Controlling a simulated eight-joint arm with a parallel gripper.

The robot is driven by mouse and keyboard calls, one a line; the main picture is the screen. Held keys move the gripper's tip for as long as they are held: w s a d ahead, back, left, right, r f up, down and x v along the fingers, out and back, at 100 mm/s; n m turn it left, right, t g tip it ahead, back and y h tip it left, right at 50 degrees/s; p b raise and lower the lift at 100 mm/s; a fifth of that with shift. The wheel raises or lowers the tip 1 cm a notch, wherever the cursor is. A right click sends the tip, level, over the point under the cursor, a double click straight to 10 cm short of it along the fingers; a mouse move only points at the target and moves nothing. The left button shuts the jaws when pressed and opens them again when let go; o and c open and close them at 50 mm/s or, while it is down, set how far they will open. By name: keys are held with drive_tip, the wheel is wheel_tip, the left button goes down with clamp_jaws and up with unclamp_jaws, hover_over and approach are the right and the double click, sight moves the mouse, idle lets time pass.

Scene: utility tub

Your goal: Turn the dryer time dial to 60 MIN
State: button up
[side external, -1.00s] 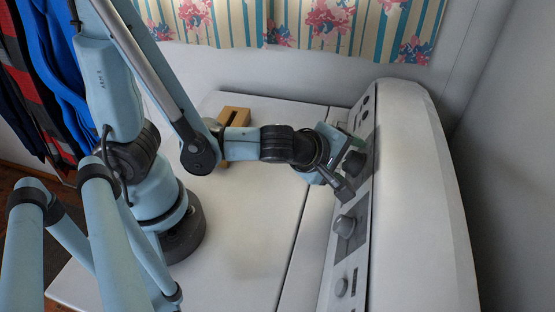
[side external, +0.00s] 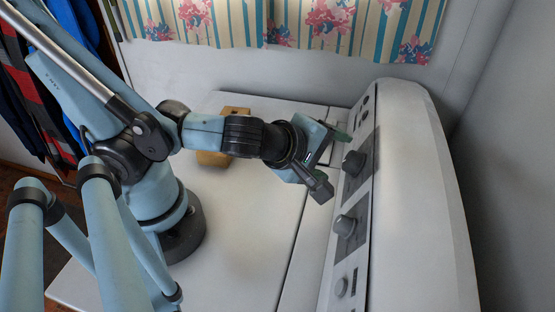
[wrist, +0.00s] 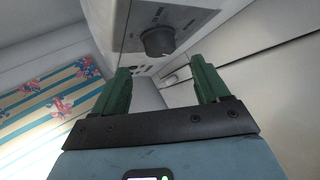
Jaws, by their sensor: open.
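One dial also shows in the wrist view (wrist: 158,41), ahead of and beyond my fingertips. The markings are too small to read, so I cannot tell which dial sets the time or where it points. My gripper (wrist: 163,78) has two green fingers spread apart with nothing between them. In the side view, my gripper (side external: 335,160) is left of the upper dial, apart from it.
A tan wooden block (side external: 213,159) lies on the white machine top (side external: 250,235), partly behind my arm. A striped floral curtain (side external: 290,25) hangs at the back. The front of the top is clear.

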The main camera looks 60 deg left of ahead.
drive_tip(key=shift+v, duration=2.9)
drive_tip(key=shift+a, duration=0.1)
drive_tip(key=w+a+m+g, duration=0.1)
drive_tip(key=w+a+m, duration=0.1)
drive_tip(key=a+m, duration=0.3)
drive_tip(key=w+a+m+g+h, duration=0.1)
drive_tip(key=a+m, duration=0.4)
drive_tip(key=m, duration=0.9)
drive_tip(key=shift+w+f+m+g, duration=0.3)
drive_tip(key=shift+w+g, duration=0.3)
drive_tip(key=shift+g, duration=0.2)
